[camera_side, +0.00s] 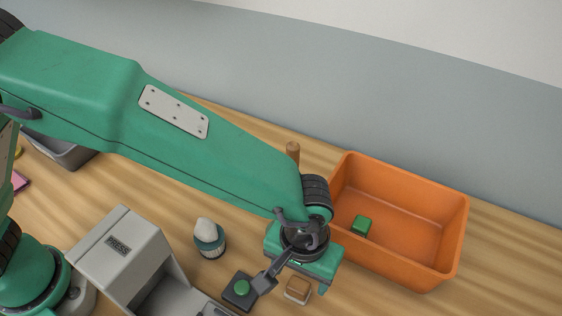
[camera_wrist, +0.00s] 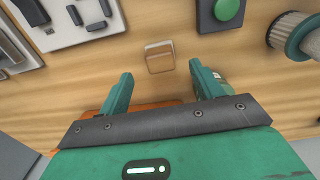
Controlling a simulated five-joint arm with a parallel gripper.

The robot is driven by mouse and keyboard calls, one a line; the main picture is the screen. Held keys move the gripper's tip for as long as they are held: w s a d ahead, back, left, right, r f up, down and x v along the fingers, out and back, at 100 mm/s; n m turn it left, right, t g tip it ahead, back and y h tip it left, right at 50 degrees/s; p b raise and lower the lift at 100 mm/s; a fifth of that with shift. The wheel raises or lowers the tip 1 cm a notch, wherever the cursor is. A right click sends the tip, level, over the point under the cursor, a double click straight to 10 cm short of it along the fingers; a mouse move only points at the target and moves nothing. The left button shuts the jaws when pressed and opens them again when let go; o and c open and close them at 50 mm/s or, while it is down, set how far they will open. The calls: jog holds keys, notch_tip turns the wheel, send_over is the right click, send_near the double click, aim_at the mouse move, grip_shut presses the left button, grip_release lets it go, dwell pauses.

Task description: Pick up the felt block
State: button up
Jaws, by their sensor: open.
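A small block (camera_side: 298,289), brown on top with pale edges, sits on the wooden table just below my gripper (camera_side: 302,277) in the side view. I take it for the felt block. In the wrist view the block (camera_wrist: 159,56) lies just beyond the fingertips, roughly centred between them. My gripper (camera_wrist: 160,72) is open, with its two green fingers apart and nothing between them. The block is not visibly touched by either finger. The exact height of the fingertips above the table is hard to tell.
An orange bin (camera_side: 445,240) holding a green cube (camera_side: 361,225) stands right of my gripper. Left of the block is a dark pad with a green button (camera_side: 242,288).

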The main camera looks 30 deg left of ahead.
aim_at(299, 285)
jog(key=shift+f, duration=2.5)
jog(key=c, duration=1.1)
jog(key=shift+o, duration=0.2)
jog(key=shift+r, duration=0.2)
notch_tip(299, 285, up, 10)
jog(key=shift+f, duration=0.15)
